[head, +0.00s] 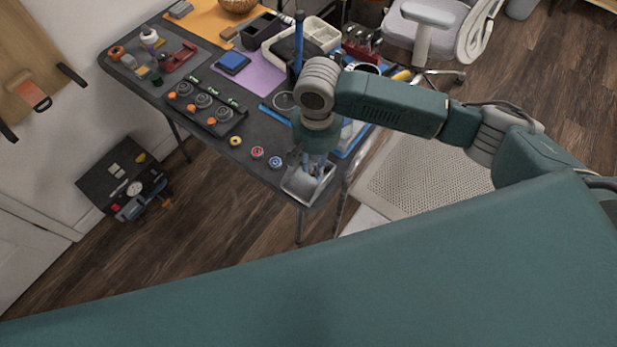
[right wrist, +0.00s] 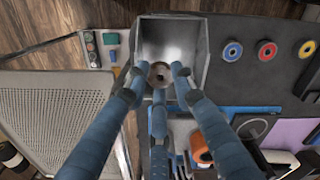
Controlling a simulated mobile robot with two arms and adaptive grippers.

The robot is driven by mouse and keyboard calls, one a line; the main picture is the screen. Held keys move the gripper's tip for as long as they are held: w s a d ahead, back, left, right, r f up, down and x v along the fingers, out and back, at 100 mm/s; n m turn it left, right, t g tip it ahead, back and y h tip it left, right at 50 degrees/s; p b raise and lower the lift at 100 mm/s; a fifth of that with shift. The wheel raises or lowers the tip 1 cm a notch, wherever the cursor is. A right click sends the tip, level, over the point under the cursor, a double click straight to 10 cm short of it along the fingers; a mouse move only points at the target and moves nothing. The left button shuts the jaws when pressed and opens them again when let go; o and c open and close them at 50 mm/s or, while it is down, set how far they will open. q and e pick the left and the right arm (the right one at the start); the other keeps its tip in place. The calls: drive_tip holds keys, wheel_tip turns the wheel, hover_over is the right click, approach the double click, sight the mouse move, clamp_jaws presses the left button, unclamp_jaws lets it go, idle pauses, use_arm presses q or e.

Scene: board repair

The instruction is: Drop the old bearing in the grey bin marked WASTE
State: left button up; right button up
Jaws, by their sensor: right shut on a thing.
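The grey bin (head: 295,190) stands at the table's near corner; in the right wrist view (right wrist: 150,37) I look into its open top and bare inside. No WASTE marking is legible. My right gripper (head: 314,168) points down at the bin. In the right wrist view its blue fingers (right wrist: 160,79) are shut on the old bearing (right wrist: 159,72), a small brownish ring with a dark centre. The bearing shows against the bin's near part; its exact height is unclear. In the head view the fingers hide it. My left gripper is not in view.
Blue (head: 275,162), red (head: 257,152) and yellow (head: 235,141) rings lie on the dark table left of the bin. A black rack (head: 206,110) with several round parts is farther left. A perforated light panel (head: 420,182) lies to the right.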

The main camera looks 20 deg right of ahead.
drive_tip(key=o, duration=1.2)
drive_tip(key=shift+r, duration=0.25)
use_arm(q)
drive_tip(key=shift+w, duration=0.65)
use_arm(e)
wheel_tip(320, 180, up, 12)
drive_tip(key=shift+f, duration=0.2)
